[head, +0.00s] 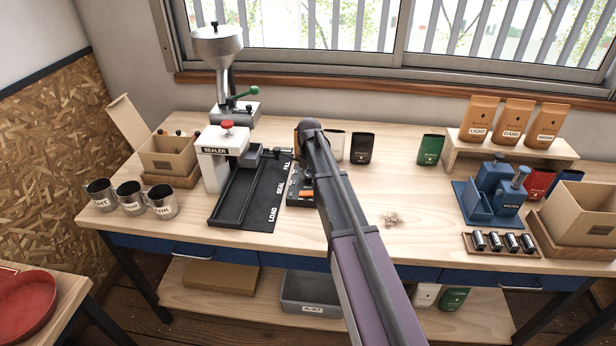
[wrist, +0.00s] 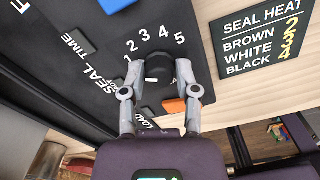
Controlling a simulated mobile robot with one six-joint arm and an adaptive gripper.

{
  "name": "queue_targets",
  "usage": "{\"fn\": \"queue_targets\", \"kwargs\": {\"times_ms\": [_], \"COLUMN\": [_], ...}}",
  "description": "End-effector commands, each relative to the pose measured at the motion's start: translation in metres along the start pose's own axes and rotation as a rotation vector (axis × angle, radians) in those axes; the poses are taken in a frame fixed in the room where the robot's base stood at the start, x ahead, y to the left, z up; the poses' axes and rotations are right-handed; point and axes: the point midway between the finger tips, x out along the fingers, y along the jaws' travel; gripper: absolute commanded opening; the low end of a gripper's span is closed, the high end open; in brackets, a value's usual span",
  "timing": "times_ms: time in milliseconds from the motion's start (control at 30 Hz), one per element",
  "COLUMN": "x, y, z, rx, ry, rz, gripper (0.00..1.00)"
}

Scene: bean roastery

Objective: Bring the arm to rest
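My arm (head: 350,230) reaches forward over the bench and is not folded. In the head view its forearm hides my gripper. In the wrist view my gripper (wrist: 160,72) is low over a black control panel (wrist: 100,75) marked "seal time" with numbers 1 to 5. Its two fingers stand apart on either side of a dark dial knob (wrist: 158,75). I cannot tell whether they touch it. An orange switch (wrist: 174,106) lies just below the knob. Part of the panel (head: 294,196) shows left of my arm in the head view.
The sealer (head: 216,165) and its black track (head: 245,195) stand left of my arm. Metal cups (head: 130,198) are further left. A small pile of beans (head: 392,219) lies to the right. A blue fixture (head: 493,195) and a cardboard box (head: 583,213) stand far right. A seal heat sign (wrist: 262,40) is beside the panel.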

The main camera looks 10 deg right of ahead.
Motion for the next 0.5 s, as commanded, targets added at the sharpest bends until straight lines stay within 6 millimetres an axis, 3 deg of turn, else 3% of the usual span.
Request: {"fn": "queue_targets", "kwargs": {"times_ms": [33, 100, 500], "x": [0.0001, 0.0001, -0.0001], "y": [-0.0001, 0.0000, 0.0004], "z": [0.0004, 0.0003, -0.0001], "rx": [0.000, 0.001, 0.001], "ry": [0.000, 0.000, 0.001], "rz": [0.000, 0.000, 0.001], "gripper": [0.60, 0.74, 0.74]}}
